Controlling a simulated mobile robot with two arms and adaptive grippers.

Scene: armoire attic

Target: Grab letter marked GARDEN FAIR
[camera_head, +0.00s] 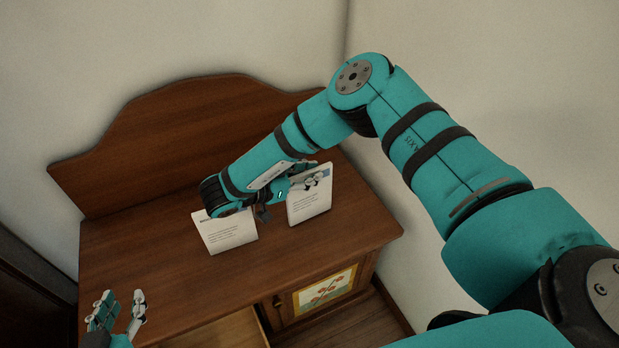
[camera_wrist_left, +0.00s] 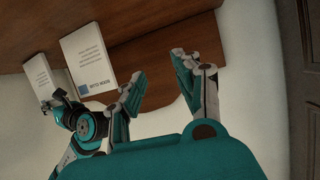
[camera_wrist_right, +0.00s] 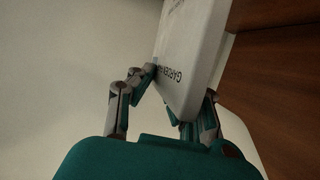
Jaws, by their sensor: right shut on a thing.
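The white letter marked GARDEN (camera_wrist_right: 190,58) shows in the right wrist view between my right fingers; the rest of its heading is hidden. In the head view this letter (camera_head: 309,207) is upright over the right part of the desk top. My right gripper (camera_head: 312,181) is shut on its upper edge. A second white letter (camera_head: 226,233) stands to its left, and it also shows with a blue square in the left wrist view (camera_wrist_left: 88,55). My left gripper (camera_head: 119,311) is open and empty at the lower left, apart from both letters.
The wooden desk (camera_head: 140,255) has a raised curved back panel (camera_head: 190,130) behind the letters. A painted flower door (camera_head: 325,291) is on its front, beside an open drawer or compartment (camera_head: 235,328). The desk top left of the letters is clear. Walls stand close behind and right.

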